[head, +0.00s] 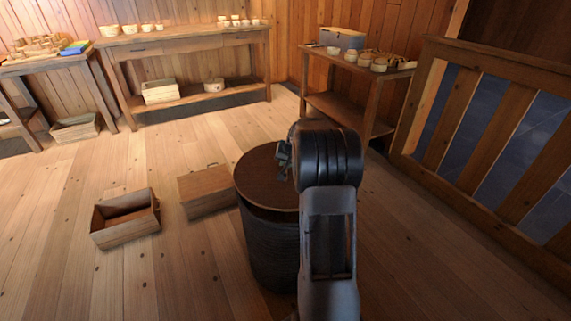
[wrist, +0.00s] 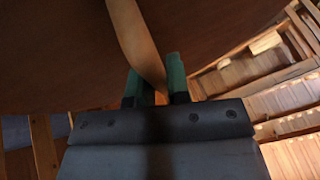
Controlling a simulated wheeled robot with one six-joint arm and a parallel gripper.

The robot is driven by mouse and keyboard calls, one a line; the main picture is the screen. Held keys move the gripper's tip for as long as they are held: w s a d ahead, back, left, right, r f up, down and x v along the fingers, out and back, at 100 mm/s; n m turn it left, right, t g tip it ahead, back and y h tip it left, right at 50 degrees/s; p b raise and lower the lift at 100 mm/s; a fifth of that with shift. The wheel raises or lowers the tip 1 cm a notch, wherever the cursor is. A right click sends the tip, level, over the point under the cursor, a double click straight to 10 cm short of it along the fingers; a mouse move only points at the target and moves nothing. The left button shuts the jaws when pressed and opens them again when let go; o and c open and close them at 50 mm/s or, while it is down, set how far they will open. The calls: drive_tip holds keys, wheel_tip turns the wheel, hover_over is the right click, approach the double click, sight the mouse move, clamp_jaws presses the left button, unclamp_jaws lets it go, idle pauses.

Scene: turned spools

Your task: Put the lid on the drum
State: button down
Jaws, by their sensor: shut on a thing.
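The drum (head: 268,245) is a dark, ribbed cylinder standing on the floor in the middle of the head view. The lid (head: 256,175) is a round brown wooden disc over the drum's top. It looks about level and lined up with the rim, but I cannot tell whether it rests on it or hovers just above. My gripper (head: 284,158) is over the lid, partly hidden by my wrist. In the wrist view my gripper (wrist: 155,82) is shut on the lid's pale wooden handle (wrist: 130,32), with the lid's brown face (wrist: 55,50) filling much of the picture.
An open wooden box (head: 125,217) and a closed wooden box (head: 205,190) lie on the floor left of the drum. A side table (head: 348,105) stands behind, and a slatted wooden barrier (head: 500,125) is at right. The floor at front left is clear.

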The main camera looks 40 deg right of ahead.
drive_tip(key=shift+f+b, duration=1.8)
drive_tip(key=shift+f, duration=0.5)
drive_tip(key=shift+s+a, duration=0.15)
drive_tip(key=shift+f+b, duration=0.2)
drive_tip(key=shift+b, duration=0.1)
drive_tip(key=c, duration=0.6)
unclamp_jaws()
drive_tip(key=shift+f, duration=0.1)
drive_tip(key=shift+r, duration=0.2)
idle(0.4)
drive_tip(key=shift+r+p, duration=0.6)
drive_tip(key=shift+r, duration=0.1)
